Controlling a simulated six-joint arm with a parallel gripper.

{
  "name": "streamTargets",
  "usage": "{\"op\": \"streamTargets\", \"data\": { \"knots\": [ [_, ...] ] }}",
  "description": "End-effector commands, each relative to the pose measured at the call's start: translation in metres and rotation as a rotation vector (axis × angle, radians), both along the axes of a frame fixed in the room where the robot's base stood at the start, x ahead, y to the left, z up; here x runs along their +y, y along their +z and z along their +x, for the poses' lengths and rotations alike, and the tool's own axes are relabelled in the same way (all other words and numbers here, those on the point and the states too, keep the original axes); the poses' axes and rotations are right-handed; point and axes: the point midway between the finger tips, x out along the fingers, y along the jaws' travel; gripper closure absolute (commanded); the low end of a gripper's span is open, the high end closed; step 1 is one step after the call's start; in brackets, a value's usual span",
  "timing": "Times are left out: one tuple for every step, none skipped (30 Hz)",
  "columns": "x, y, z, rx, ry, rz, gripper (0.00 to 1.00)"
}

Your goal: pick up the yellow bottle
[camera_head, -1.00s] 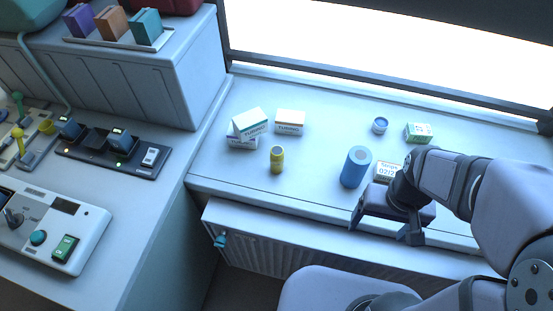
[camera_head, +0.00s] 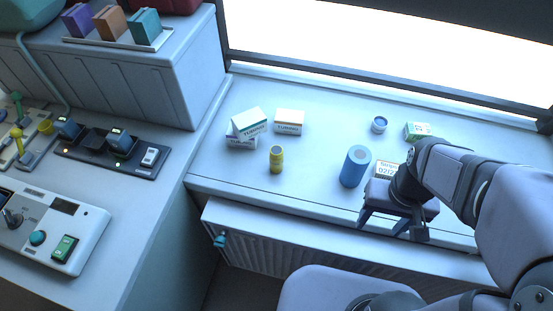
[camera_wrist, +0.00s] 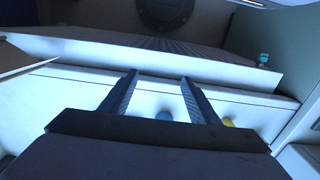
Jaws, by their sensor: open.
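The yellow bottle (camera_head: 276,160) stands upright on the white counter (camera_head: 315,185), left of the blue cylinder. In the wrist view a small yellow patch, likely the bottle (camera_wrist: 228,122), shows just right of the right finger. My gripper (camera_head: 384,229) is open and empty over the counter's front edge at the right, well to the right of the bottle. Its two fingers also show in the wrist view (camera_wrist: 158,84), spread apart.
A blue cylinder (camera_head: 355,166) stands between the bottle and my gripper. Tubing boxes (camera_head: 289,121) lie behind the bottle. A small blue jar (camera_head: 379,125), a green-and-white box (camera_head: 417,131) and a labelled box (camera_head: 386,170) are at the right. The counter just right of the bottle is clear.

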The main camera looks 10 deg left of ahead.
Motion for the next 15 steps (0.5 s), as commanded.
{"op": "streamTargets", "data": {
  "knots": [
    [0.0, 0.01, 0.002, -0.008, 0.0, 0.0, 0.44],
    [0.0, 0.014, 0.001, -0.007, 0.0, 0.0, 0.44],
    [0.0, 0.019, 0.001, -0.006, 0.0, 0.0, 0.44],
    [0.0, 0.023, 0.002, -0.007, 0.0, 0.0, 0.44],
    [0.0, 0.028, 0.002, -0.007, 0.0, 0.0, 0.44],
    [0.0, 0.035, 0.001, -0.007, 0.0, 0.0, 0.44],
    [0.004, 0.031, 0.004, -0.017, 0.01, 0.006, 0.44],
    [0.01, 0.024, 0.009, -0.036, 0.025, 0.017, 0.44],
    [0.016, 0.021, 0.016, -0.063, 0.041, 0.028, 0.44],
    [0.022, 0.018, 0.021, -0.084, 0.053, 0.038, 0.44],
    [0.027, 0.016, 0.027, -0.106, 0.065, 0.048, 0.44],
    [0.034, 0.012, 0.034, -0.135, 0.082, 0.059, 0.44],
    [0.041, 0.01, 0.04, -0.159, 0.094, 0.07, 0.44],
    [0.047, 0.008, 0.045, -0.182, 0.108, 0.08, 0.44],
    [0.057, 0.004, 0.054, -0.219, 0.126, 0.095, 0.44]
  ]
}}
